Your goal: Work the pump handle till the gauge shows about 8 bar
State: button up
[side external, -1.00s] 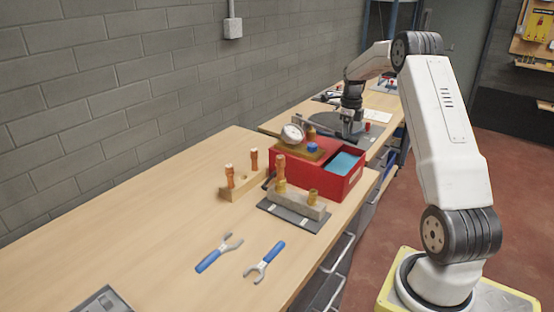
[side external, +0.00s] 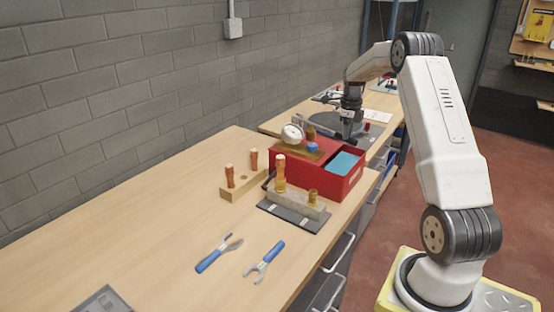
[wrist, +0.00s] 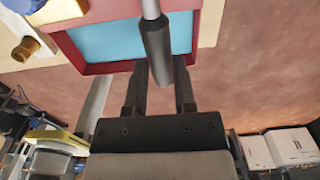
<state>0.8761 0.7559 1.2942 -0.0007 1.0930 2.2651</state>
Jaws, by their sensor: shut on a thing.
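The red pump box (side external: 340,188) stands on the workbench, with a light blue panel in its top that also shows in the wrist view (wrist: 100,45). A round white gauge (side external: 292,133) stands at its back left; its needle is too small to read. In the wrist view the black grip of the pump handle (wrist: 157,42), on a grey rod, lies between the fingers of my gripper (wrist: 162,72). The gripper is shut on this grip. In the side view my gripper (side external: 350,118) is behind the box, and the handle is hard to make out there.
A grey block with brass fittings (side external: 300,203) stands on a dark plate in front of the box. A wooden block with orange-handled pieces (side external: 243,184) is to its left.

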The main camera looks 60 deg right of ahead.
notch_tip(320, 180, up, 12)
jog(key=shift+r, duration=0.2)
dwell(0.9)
jog(key=shift+f, duration=0.1)
dwell(0.9)
